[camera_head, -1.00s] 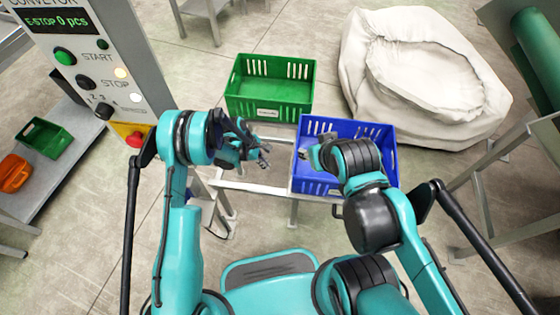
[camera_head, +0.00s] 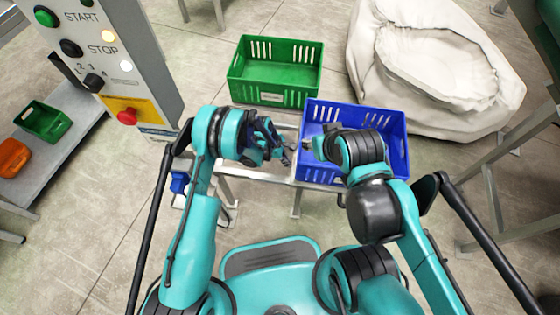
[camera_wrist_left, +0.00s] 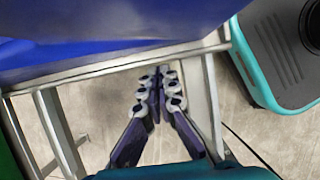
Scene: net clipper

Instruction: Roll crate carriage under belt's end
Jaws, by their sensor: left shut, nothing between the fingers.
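A metal frame (camera_head: 262,177), seemingly the carriage, runs in front of my base. The blue crate (camera_head: 398,158) sits on its right part and also shows in the left wrist view (camera_wrist_left: 100,28). The green crate (camera_head: 275,73) stands behind the frame; its support is unclear. My left gripper (camera_head: 288,156) is shut and empty just left of the blue crate, over the frame; its fingers also show in the left wrist view (camera_wrist_left: 157,85). My right gripper (camera_head: 311,147) is at the blue crate's left wall; my arm partly hides it, and contact is unclear.
A control panel (camera_head: 100,62) with START and STOP buttons stands at left. A grey shelf (camera_head: 70,160) there holds a small green bin (camera_head: 43,121) and an orange one (camera_head: 13,157). A large white sack (camera_head: 432,65) lies back right. Metal legs (camera_head: 495,205) stand at right.

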